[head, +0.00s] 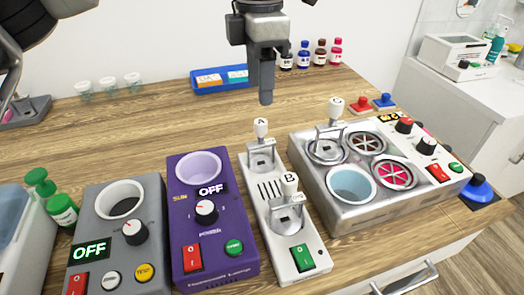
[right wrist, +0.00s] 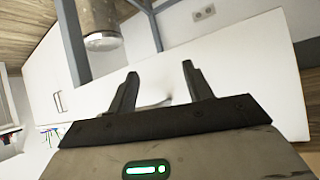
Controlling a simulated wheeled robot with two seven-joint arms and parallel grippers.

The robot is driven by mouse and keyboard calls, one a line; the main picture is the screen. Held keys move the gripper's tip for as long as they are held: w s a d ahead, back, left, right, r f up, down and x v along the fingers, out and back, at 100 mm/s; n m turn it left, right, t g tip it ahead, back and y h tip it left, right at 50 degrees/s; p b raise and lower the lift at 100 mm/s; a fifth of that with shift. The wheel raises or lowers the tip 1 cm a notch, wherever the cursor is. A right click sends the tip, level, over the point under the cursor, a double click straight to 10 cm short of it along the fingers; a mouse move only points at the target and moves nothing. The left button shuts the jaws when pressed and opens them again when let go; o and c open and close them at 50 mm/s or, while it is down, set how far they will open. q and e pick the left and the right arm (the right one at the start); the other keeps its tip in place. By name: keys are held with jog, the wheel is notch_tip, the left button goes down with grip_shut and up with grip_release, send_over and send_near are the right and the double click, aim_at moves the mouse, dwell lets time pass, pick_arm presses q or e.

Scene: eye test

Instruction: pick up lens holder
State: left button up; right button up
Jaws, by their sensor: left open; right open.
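No part is marked as the lens holder, and I cannot tell for sure which it is. A metal ring with a white-knobbed handle (head: 327,148) sits on the grey four-well device (head: 350,222) at the right. Two white-knobbed metal pieces, labelled A (head: 262,150) and B (head: 288,205), stand on the narrow white device (head: 272,228) in the middle. In the right wrist view my right gripper (right wrist: 157,75) is open and empty, facing white cabinet fronts.
A purple device (head: 185,225) and a grey device (head: 90,225) stand at the front left. A blue tray (head: 218,80) and several small bottles (head: 320,52) are at the back. Green bottles (head: 62,210) stand at left. The wooden table's (head: 150,120) middle is clear.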

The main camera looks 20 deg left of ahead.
aim_at(261, 121)
pick_arm(q)
jog(key=f, duration=0.3)
jog(key=f+p, duration=0.1)
jog(key=f, duration=0.5)
jog(key=shift+w+f, duration=0.25)
jog(key=shift+w, duration=0.05)
grip_shut()
